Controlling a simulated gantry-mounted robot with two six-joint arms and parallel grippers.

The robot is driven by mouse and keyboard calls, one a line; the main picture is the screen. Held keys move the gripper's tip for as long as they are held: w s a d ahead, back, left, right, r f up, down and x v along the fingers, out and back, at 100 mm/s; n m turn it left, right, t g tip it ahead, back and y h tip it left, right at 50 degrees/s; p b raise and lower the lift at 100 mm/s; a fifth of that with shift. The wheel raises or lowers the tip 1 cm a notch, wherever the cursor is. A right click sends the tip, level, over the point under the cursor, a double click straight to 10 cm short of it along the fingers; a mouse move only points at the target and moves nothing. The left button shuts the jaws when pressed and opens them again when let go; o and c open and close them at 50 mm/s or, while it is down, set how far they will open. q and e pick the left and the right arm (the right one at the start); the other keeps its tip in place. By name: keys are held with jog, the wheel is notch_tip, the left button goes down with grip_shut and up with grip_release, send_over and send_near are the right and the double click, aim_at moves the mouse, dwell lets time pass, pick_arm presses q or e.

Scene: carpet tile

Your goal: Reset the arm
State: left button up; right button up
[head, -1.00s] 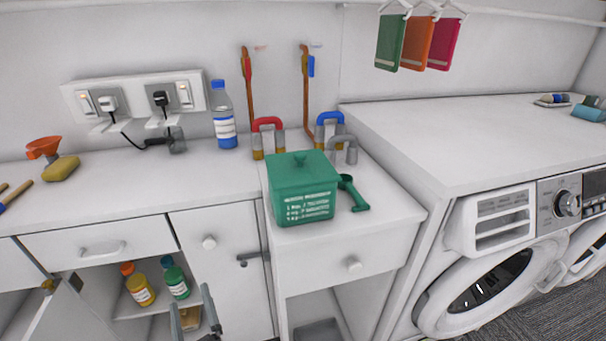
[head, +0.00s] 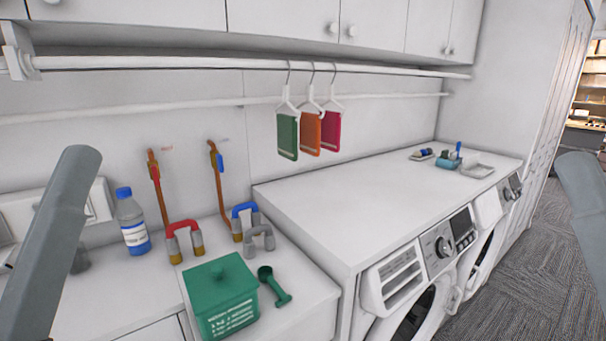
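Parts of my two arms show as smooth grey links, one at the left edge (head: 50,240) and one at the right edge (head: 585,205) of the head view. Both rise up from the lower part of the picture and are close to the camera. Neither gripper's fingers show, so I cannot see whether they hold anything.
A green box (head: 221,298) with a green scoop (head: 273,286) beside it stands on the counter. A blue-capped bottle (head: 133,222) stands behind. Coloured cloths (head: 310,134) hang from a rail (head: 240,63) above the washers. The washer top (head: 390,190) is mostly clear.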

notch_tip(320, 180, up, 36)
jog(key=p, duration=3.2)
jog(key=shift+p, duration=0.3)
